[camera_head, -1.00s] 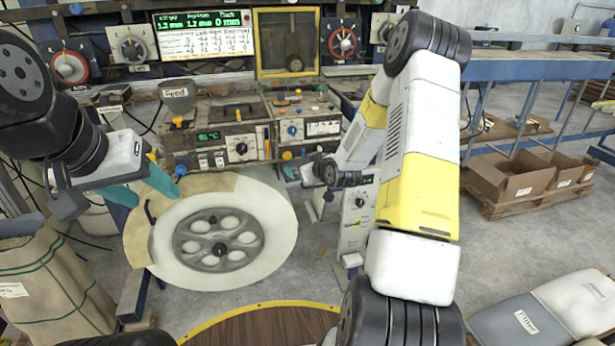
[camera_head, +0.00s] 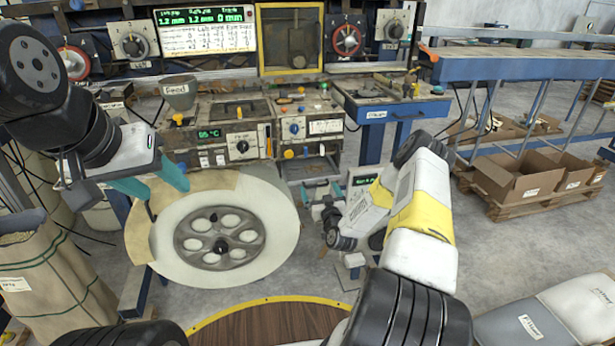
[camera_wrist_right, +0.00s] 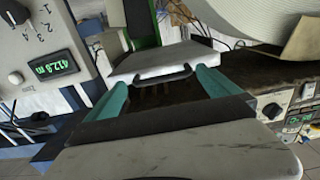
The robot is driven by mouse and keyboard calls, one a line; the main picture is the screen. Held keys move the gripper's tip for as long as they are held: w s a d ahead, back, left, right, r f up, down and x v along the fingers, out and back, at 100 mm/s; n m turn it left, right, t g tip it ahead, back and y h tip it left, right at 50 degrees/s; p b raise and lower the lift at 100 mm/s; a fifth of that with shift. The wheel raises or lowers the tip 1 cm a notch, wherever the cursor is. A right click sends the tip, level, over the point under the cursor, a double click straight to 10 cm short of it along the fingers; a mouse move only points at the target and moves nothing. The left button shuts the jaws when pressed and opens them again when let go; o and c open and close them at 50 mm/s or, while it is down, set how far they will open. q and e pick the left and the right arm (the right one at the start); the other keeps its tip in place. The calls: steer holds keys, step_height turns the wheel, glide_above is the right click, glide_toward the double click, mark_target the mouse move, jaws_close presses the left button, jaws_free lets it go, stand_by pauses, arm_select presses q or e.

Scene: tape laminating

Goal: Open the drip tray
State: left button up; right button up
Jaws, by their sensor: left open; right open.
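A white tray front with a dark handle, which looks like the drip tray (camera_wrist_right: 165,62), shows in the right wrist view. My right gripper (camera_wrist_right: 160,92) is open, its teal fingers on either side of the handle with a gap between them. Contact with the handle cannot be told. In the head view the right gripper (camera_head: 325,195) is low in front of the machine, just right of the big roll, and partly hidden by its own wrist. My left gripper (camera_head: 155,183) is open and empty at the upper left edge of the roll.
The big pale roll (camera_head: 270,225) stands in front of the machine. A control box with a green display (camera_head: 364,180) is right of my right gripper. A blue table (camera_head: 385,108) stands behind it. A paper sack (camera_head: 45,265) is at left, and cardboard boxes (camera_head: 520,180) are at right.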

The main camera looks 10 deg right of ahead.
steer(key=shift+w+a, duration=0.1)
steer(key=shift+w, duration=1.35)
